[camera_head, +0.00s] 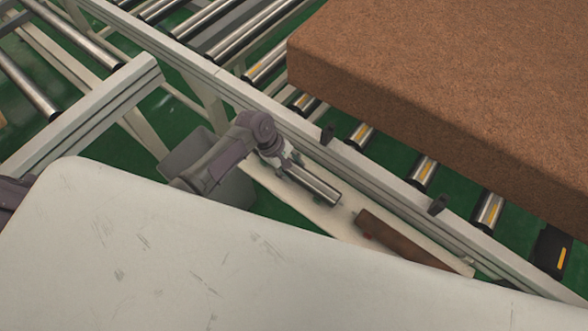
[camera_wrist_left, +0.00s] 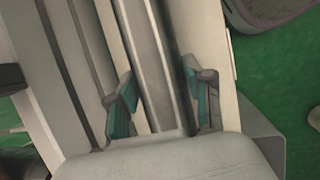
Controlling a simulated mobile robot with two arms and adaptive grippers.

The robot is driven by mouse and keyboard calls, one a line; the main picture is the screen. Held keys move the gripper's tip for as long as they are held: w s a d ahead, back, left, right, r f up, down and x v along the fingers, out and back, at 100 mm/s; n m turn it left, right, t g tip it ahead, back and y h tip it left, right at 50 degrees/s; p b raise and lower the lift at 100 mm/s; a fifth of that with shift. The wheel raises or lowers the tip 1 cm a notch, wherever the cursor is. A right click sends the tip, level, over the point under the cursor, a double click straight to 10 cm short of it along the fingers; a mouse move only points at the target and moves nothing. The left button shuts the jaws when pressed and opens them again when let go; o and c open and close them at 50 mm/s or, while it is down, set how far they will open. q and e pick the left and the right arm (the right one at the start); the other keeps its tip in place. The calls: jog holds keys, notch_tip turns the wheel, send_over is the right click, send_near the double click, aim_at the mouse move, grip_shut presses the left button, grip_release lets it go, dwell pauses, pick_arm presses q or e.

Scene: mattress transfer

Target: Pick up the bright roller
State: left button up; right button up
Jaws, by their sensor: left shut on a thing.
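The bright roller (camera_head: 316,184), a shiny metal cylinder, lies along a pale narrow board (camera_head: 342,215) beside the conveyor frame in the head view. My left gripper (camera_head: 289,166) is shut on its near-left end. In the left wrist view the roller (camera_wrist_left: 150,60) runs lengthwise between the two teal-padded fingers of my left gripper (camera_wrist_left: 158,104). Whether the roller is lifted off the board cannot be told. My right gripper is not in view.
A grey conveyor rail (camera_head: 300,125) runs diagonally behind the board, with small dark posts on it. A large brown mattress (camera_head: 440,90) rests on the rollers beyond. Green floor shows below.

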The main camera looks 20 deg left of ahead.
pick_arm(q)
grip_shut()
jog(key=shift+r, duration=0.15)
